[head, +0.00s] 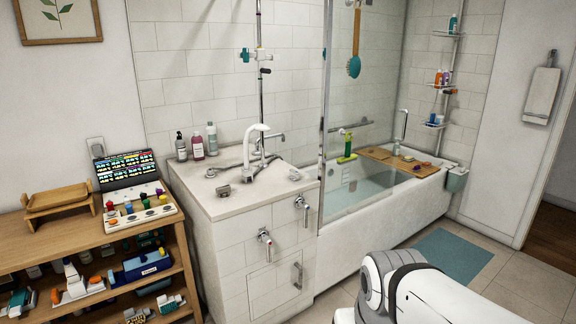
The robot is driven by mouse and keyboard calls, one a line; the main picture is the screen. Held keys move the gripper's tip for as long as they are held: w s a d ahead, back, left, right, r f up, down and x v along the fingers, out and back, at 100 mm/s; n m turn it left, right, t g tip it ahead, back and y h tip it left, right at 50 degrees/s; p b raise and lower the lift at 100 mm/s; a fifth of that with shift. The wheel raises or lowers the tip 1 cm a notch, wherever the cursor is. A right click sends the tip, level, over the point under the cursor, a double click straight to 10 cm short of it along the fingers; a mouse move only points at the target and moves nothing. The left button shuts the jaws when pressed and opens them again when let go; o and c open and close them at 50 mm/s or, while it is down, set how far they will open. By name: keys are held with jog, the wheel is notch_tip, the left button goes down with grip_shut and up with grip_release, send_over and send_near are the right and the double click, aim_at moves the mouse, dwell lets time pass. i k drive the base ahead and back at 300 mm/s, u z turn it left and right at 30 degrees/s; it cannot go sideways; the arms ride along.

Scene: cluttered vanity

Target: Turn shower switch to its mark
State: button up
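I cannot tell for sure which fitting is the shower switch, and no mark is readable. A vertical shower rail (260,28) on the tiled wall carries a dark and white fitting (262,56) with a small teal part to its left. Two lever handles stick out from the tiled vanity front, a left one (264,238) and a right one (302,204), both with levers hanging down and small red parts. A panel with coloured knobs (140,206) sits on the wooden shelf. A white and grey part of my arm shows at the bottom right; my gripper is out of view.
The vanity top (215,205) holds a white faucet (255,145) and several bottles (197,145). A glass screen (325,120) stands between vanity and bathtub (385,215), which a wooden tray (390,160) spans. Floor is open by the teal mat (448,256).

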aim_at(294, 174)
jog(key=u, duration=0.15)
jog(key=i, duration=2.6)
jog(key=z, duration=0.25)
